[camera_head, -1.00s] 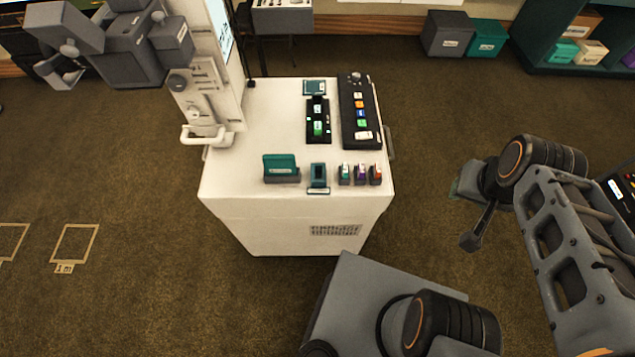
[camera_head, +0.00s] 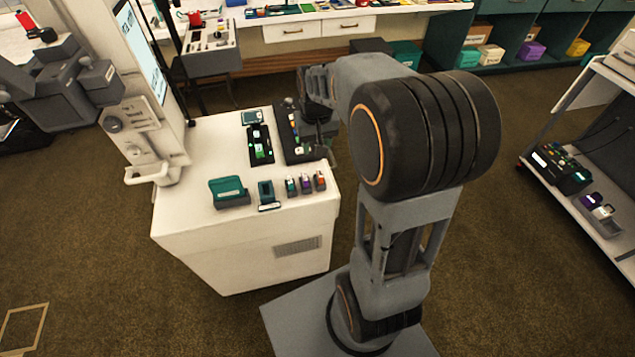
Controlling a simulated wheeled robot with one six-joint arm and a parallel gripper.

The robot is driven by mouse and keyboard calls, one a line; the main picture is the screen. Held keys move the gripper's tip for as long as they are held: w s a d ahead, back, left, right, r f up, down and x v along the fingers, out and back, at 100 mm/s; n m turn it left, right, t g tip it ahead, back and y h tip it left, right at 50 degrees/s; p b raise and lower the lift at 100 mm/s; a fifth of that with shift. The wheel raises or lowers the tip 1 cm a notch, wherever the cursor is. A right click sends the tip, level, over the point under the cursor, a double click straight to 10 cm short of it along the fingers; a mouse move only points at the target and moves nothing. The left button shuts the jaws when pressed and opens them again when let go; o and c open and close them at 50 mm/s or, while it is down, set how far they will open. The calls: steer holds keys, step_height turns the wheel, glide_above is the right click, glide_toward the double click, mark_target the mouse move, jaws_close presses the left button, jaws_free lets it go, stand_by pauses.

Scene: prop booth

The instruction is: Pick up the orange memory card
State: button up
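The orange memory card (camera_head: 320,179) stands upright in a small grey holder near the front right of the white cart top (camera_head: 226,150). It is the rightmost of a row of three, beside a purple card (camera_head: 305,182) and a green card (camera_head: 291,184). My gripper (camera_head: 319,138) hangs over the right side of the cart, behind the orange card and apart from it in the picture. It is small, dark and partly hidden by my arm, so its fingers cannot be made out.
A dark control strip (camera_head: 298,152) lies beside my gripper. A black tray with green pieces (camera_head: 260,146) is left of it. A teal box (camera_head: 228,191) and a teal holder (camera_head: 266,193) stand at the front edge. A white post with a screen (camera_head: 137,90) rises at left.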

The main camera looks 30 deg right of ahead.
step_height(320, 180, down, 4)
steer(key=w+d, duration=0.2)
steer(key=w, duration=0.1)
glide_above(320, 173)
steer(key=shift+g, duration=0.4)
step_height(320, 173, down, 6)
steer(key=shift+a+f, duration=0.1)
steer(key=shift+f, duration=0.1)
steer(key=shift+m, duration=0.3)
steer(key=shift+f, duration=3.2)
steer(key=shift+c, duration=0.3)
jaws_close()
